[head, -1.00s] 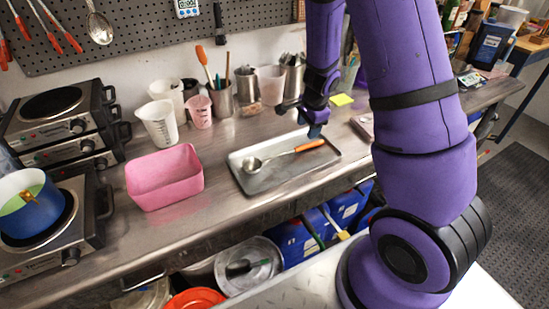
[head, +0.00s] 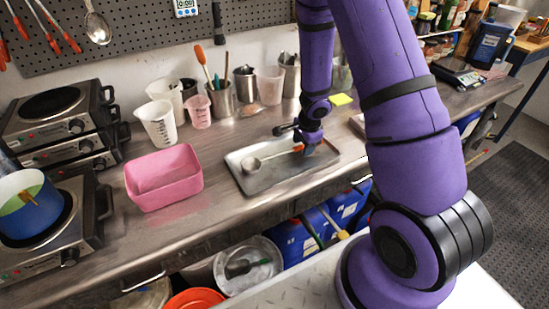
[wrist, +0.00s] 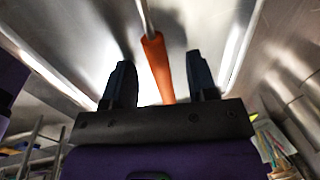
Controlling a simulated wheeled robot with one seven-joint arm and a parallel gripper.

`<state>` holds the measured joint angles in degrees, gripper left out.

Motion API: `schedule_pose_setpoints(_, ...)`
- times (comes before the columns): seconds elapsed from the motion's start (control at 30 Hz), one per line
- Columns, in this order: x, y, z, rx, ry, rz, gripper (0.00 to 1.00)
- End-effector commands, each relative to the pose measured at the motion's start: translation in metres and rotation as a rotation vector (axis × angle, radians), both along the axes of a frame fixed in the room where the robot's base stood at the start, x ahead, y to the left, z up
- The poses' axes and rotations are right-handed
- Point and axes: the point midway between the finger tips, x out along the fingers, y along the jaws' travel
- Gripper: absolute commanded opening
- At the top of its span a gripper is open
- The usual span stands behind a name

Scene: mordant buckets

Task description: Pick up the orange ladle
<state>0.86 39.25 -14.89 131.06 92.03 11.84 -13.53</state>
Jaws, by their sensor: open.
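The orange ladle has a metal bowl (head: 252,164) at the left in the head view, and a thin shaft running right. It lies in a shallow metal tray (head: 243,183) on the bench. In the wrist view its orange handle (wrist: 158,68) runs between the two dark fingers of my gripper (wrist: 160,80), with space on both sides. In the head view my gripper (head: 310,147) is low over the right part of the tray and hides most of the handle. My gripper is open and around the handle, not closed on it.
A pink bin (head: 165,180) stands left of the tray. Beakers (head: 158,122) and a metal cup of utensils (head: 221,98) stand behind it. A blue pot (head: 30,207) sits on a hot plate at the far left. Bare bench lies between the bin and tray.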

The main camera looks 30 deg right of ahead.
Motion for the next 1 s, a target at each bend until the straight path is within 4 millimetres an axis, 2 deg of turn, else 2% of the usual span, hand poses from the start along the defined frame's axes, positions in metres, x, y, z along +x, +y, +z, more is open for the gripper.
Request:
schedule_pose_setpoints(0.4, 0.0014, -0.0007, -0.0079, -0.002, 0.000, -0.001, 0.53)
schedule_pose_setpoints(0.43, 0.0014, -0.0007, -0.0080, -0.002, 0.000, 0.000, 0.51)
schedule_pose_setpoints(0.6, 0.0015, -0.0005, -0.0080, -0.001, 0.000, 0.000, 0.12)
schedule_pose_setpoints(0.67, 0.0016, -0.0005, -0.0078, -0.001, 0.000, 0.000, 0.00)
schedule_pose_setpoints(1.0, 0.0016, -0.0006, -0.0071, -0.001, -0.001, -0.001, 0.00)
